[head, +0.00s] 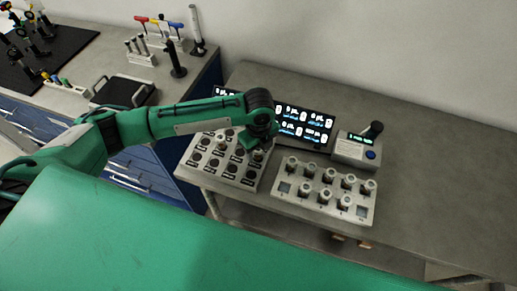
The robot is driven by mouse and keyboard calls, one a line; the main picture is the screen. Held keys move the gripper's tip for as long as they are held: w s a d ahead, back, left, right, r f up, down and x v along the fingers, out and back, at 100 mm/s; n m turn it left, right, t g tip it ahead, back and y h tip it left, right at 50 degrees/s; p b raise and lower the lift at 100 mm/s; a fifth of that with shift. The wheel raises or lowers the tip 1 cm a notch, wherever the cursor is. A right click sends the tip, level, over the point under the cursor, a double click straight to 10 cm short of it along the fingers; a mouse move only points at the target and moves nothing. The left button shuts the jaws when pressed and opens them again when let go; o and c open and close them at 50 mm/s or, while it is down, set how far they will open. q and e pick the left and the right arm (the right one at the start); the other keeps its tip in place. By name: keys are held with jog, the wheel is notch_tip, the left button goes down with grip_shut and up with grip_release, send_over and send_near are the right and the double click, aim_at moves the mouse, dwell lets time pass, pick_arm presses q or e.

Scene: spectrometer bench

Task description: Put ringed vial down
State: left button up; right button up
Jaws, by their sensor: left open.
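My left gripper (261,145) is at the end of the green arm that comes in from the left. It is open and points down over the right back part of the labelled rack (233,178). A small pale vial-like shape (258,155) shows just below the gripper at the rack. Whether it carries a ring, and whether the fingers touch it, is too small to tell. The right rack (310,208) holds several capped vials (329,175) upright, with a few empty square places. No ring can be made out on these vials. My right gripper is not in view.
A lit screen (304,124) stands behind the racks, partly hidden by my arm. A small device with a blue button (357,150) is to its right. The bench (440,190) is clear on the right. A second bench with tools (165,50) is at the back left.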

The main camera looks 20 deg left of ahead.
aim_at(259, 149)
pick_arm(q)
notch_tip(259, 149, up, 12)
jog(key=b, duration=0.3)
jog(key=shift+f, duration=0.1)
dwell(0.3)
